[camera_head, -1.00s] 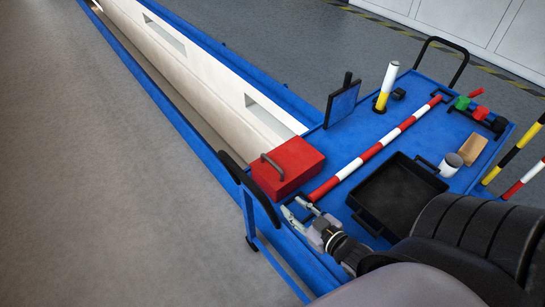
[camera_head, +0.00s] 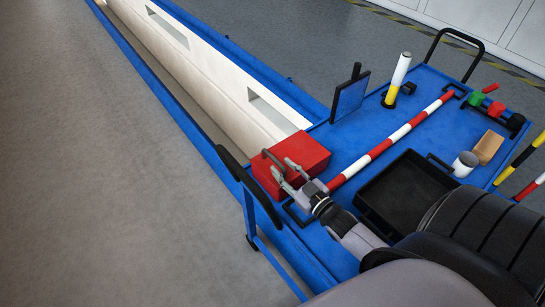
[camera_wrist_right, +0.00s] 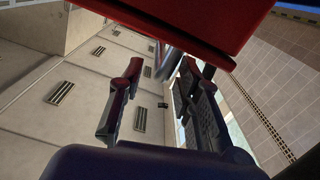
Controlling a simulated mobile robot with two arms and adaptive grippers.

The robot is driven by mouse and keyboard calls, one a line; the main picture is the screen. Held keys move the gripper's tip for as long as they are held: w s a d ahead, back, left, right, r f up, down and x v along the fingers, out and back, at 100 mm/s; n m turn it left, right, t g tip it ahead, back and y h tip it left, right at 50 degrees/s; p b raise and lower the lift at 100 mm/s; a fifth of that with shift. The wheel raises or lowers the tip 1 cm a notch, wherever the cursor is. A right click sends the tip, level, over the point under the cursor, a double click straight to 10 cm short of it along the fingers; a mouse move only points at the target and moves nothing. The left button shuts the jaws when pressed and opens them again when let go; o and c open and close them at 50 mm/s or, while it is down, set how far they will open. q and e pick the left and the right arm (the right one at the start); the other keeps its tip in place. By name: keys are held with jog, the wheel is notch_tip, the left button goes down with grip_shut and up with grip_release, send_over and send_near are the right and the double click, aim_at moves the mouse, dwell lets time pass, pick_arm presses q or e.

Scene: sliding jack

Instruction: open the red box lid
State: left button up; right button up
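The red box (camera_head: 305,154) sits at the near-left corner of the blue cart top, its lid closed, with a dark handle (camera_head: 268,157) on its left side. My right gripper (camera_head: 283,171) is open at the front-left of the box, beside the handle, and hides part of the box front. In the right wrist view the two fingers (camera_wrist_right: 150,95) stand apart, with the red box (camera_wrist_right: 205,25) across the top. A grey bar, likely the handle, shows between the fingertips; contact cannot be told. My left gripper is not in view.
The blue cart (camera_head: 415,125) also carries a red-white striped bar (camera_head: 392,138), a black tray (camera_head: 405,195), a white cup (camera_head: 465,163) and a black-framed panel (camera_head: 350,97). A black push handle (camera_head: 248,186) stands close left of the box. A long pit with white walls runs behind.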

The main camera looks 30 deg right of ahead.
aim_at(266, 152)
jog(key=w, duration=0.6)
jog(key=shift+a, duration=0.25)
jog(key=shift+c, duration=0.2)
jog(key=shift+s, duration=0.1)
grip_shut()
